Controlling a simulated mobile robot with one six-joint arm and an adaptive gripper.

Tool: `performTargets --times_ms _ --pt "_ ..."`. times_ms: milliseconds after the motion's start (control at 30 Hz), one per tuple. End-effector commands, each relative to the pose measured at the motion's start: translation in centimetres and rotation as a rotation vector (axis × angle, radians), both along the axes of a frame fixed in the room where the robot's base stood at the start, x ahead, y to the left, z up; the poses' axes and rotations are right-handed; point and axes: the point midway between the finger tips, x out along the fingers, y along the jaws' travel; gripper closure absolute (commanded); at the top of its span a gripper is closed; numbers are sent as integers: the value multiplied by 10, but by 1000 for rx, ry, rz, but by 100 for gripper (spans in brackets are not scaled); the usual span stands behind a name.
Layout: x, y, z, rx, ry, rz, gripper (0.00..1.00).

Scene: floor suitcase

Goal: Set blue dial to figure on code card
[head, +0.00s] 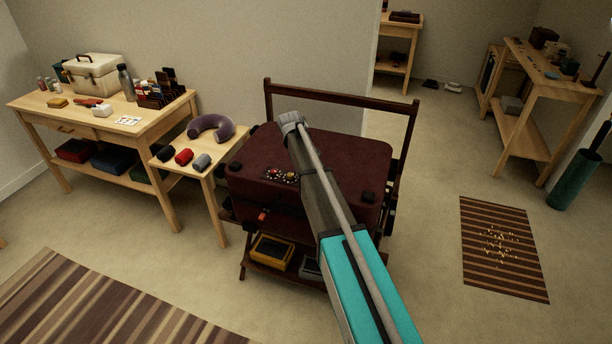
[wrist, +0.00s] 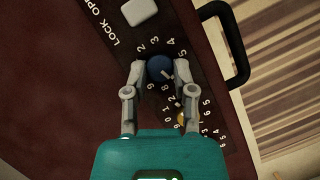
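The dark red suitcase (head: 255,150) lies flat on a wooden rack, with a dark lock panel and small dials (head: 280,174) on its top. In the wrist view the blue dial (wrist: 159,66) sits between the two fingertips of my gripper (wrist: 160,73), which look closed against its sides. A pale mark on the dial points to the lower right, near the 8. Figures ring it, some hidden by the fingers. A yellow dial (wrist: 182,118) is partly hidden below it. A white card (head: 128,120) with coloured marks lies on the left table; its figures are too small to read.
A pale button (wrist: 139,11) sits by the "LOCK OPEN" lettering. A black handle (wrist: 228,42) stands out at the suitcase edge. A side table (head: 187,142) holds a neck pillow (head: 211,127) and rolled items. The rack's rail (head: 340,97) rises behind the suitcase.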

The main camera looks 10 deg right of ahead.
Motion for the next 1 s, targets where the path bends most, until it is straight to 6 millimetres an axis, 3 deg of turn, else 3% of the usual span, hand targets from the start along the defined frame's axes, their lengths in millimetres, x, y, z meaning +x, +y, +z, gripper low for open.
performTargets --times_ms 33,167,200,667,1000 --pt "-1 0 0 1 2 -1 57" --pt "-1 0 0 0 1 0 32" --pt "-1 0 0 0 1 0 31" --pt "0 0 0 -1 1 -11 31" --pt "1 -1 0 1 0 -131 31"
